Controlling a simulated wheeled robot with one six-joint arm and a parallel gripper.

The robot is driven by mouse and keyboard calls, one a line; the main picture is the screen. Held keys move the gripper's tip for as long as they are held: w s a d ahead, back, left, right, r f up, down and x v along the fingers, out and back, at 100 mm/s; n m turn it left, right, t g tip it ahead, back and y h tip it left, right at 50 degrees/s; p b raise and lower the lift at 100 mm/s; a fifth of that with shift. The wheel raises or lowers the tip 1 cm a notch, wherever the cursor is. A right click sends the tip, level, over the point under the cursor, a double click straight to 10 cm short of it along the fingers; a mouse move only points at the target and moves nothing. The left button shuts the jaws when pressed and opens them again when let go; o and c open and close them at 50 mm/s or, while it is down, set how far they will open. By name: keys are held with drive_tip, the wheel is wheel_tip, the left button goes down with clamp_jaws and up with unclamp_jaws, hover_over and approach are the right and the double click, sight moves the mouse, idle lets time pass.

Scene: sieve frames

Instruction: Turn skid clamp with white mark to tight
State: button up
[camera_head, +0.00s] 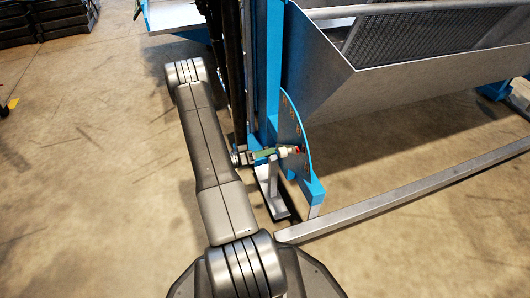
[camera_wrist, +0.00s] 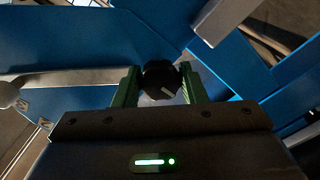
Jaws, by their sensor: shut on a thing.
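The skid clamp shows as a round black knob (camera_wrist: 157,76) with a short white mark (camera_wrist: 167,91) near its lower right edge. The mark is slanted. My gripper (camera_wrist: 160,84) has its two green fingers on either side of the knob, shut on it. In the head view my gripper (camera_head: 280,152) reaches in from the left, low at the blue upright, beside a curved blue plate (camera_head: 293,128) with a row of marks or holes. The knob itself is too small to make out there.
A blue post (camera_head: 267,70) rises beside my gripper. A grey sloped metal hopper with a mesh panel (camera_head: 395,45) stands to the right. A grey rail (camera_head: 400,195) runs low on the right. Open concrete floor lies left and front right.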

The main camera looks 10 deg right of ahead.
idle(0.3)
drive_tip(key=o, duration=1)
drive_tip(key=shift+a, duration=0.1)
drive_tip(key=s+a+p, duration=0.1)
drive_tip(key=a, duration=0.3)
drive_tip(key=a+p, duration=0.1)
drive_tip(key=a, duration=0.4)
drive_tip(key=s+a+p, duration=0.1)
drive_tip(key=a, duration=0.3)
drive_tip(key=shift+s+a, duration=0.2)
drive_tip(key=shift+s, duration=0.15)
drive_tip(key=shift+d, duration=0.15)
drive_tip(key=w+d+b, duration=0.1)
drive_tip(key=d, duration=0.3)
drive_tip(key=d+b, duration=0.1)
drive_tip(key=d, duration=0.4)
drive_tip(key=w+d+b, duration=0.1)
drive_tip(key=d, duration=0.3)
drive_tip(key=shift+w+d, duration=0.2)
drive_tip(key=shift+w, duration=0.15)
drive_tip(key=shift+a, duration=0.1)
